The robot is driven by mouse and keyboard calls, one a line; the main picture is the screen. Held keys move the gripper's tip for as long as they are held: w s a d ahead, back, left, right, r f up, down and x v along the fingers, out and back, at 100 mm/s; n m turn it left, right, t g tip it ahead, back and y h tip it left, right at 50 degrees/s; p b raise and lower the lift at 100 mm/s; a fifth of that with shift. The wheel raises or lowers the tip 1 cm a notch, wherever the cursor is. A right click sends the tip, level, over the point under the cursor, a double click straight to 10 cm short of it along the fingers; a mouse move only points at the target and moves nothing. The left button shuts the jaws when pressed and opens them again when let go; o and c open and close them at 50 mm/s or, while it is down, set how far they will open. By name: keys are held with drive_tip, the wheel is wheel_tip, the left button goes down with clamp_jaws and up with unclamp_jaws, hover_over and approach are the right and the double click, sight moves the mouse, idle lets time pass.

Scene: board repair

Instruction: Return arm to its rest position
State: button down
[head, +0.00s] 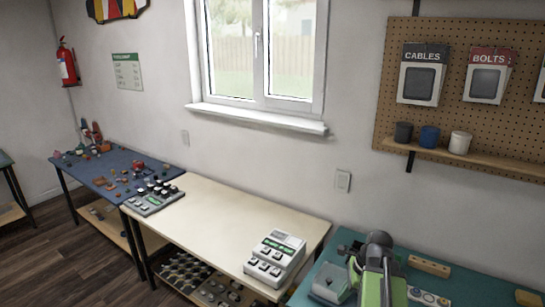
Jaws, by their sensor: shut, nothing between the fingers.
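Part of my arm shows at the bottom right of the head view, as a green link with a dark grey rounded joint on top. It stands upright in front of the teal bench mat (454,277). The fingers of my gripper cannot be made out in this view. I see nothing held by the arm.
A grey open bin (331,284) sits left of my arm. A cream table (225,215) holds a white keyed device (274,258). A blue table (95,174) is cluttered. The cream table's middle is clear.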

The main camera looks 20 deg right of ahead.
drive_tip(key=w+a+n+g+h, duration=0.1)
drive_tip(key=w+a+n, duration=0.2)
drive_tip(key=a+n, duration=0.9)
drive_tip(key=w+a+f+n+g+h, duration=0.1)
drive_tip(key=w+a+n+h, duration=0.1)
drive_tip(key=a+n, duration=1)
drive_tip(key=shift+w+a, duration=0.4)
drive_tip(key=shift+a, duration=1.75)
drive_tip(key=shift+f, duration=0.1)
